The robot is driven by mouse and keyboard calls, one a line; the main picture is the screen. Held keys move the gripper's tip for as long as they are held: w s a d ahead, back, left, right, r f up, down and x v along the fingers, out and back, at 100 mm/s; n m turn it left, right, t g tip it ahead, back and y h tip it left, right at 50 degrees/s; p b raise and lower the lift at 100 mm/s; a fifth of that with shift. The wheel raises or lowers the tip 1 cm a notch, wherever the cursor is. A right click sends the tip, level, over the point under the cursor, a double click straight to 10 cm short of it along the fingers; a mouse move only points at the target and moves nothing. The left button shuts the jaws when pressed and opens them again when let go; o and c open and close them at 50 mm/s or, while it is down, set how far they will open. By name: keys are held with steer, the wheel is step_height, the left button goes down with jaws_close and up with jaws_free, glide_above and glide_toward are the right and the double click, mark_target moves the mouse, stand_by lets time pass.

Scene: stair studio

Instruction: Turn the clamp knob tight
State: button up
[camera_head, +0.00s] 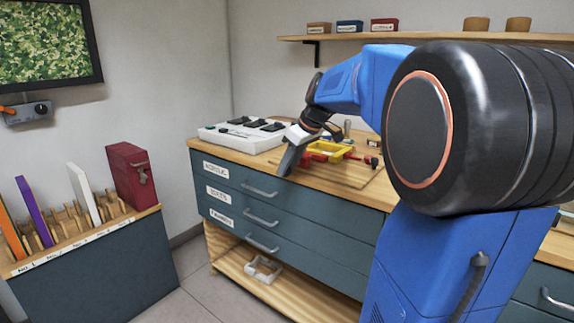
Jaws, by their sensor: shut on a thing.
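A small red and black piece (373,161) lies farther right, partly cut off by my arm. I cannot tell which part is the clamp knob.
A white tray (222,139) with black items stands on the bench's left end. A low rack (90,237) with panels and a red box (132,175) stands left. A wall shelf (352,38) hangs above. My arm hides the bench's right part. The floor between is clear.

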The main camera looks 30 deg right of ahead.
steer(key=t, duration=0.1)
steer(key=t+y, duration=0.1)
steer(key=t, duration=0.1)
steer(key=s+f+t, duration=0.1)
steer(key=t, duration=0.1)
steer(key=shift+y, duration=0.4)
steer(key=shift+s+f+t+y, duration=0.1)
steer(key=shift+f+t+y, duration=0.2)
steer(key=shift+t, duration=0.65)
steer(key=shift+s+f+t+y, duration=0.1)
steer(key=shift+t+y, duration=0.25)
steer(key=shift+t, duration=0.55)
steer(key=shift+f+t+y, duration=0.15)
steer(key=shift+t+y, duration=0.2)
steer(key=shift+t, duration=0.6)
steer(key=shift+c, duration=0.2)
steer(key=shift+o, duration=0.2)
steer(key=o, duration=0.7)
steer(key=shift+a, duration=0.1)
steer(key=shift+o, duration=0.2)
steer(key=shift+d+r, duration=0.1)
steer(key=shift+d, duration=0.1)
steer(key=shift+s+d, duration=0.2)
steer(key=shift+s, duration=0.2)
steer(key=v, duration=1.6)
steer(key=shift+s+f, duration=0.2)
steer(key=shift+s, duration=0.05)
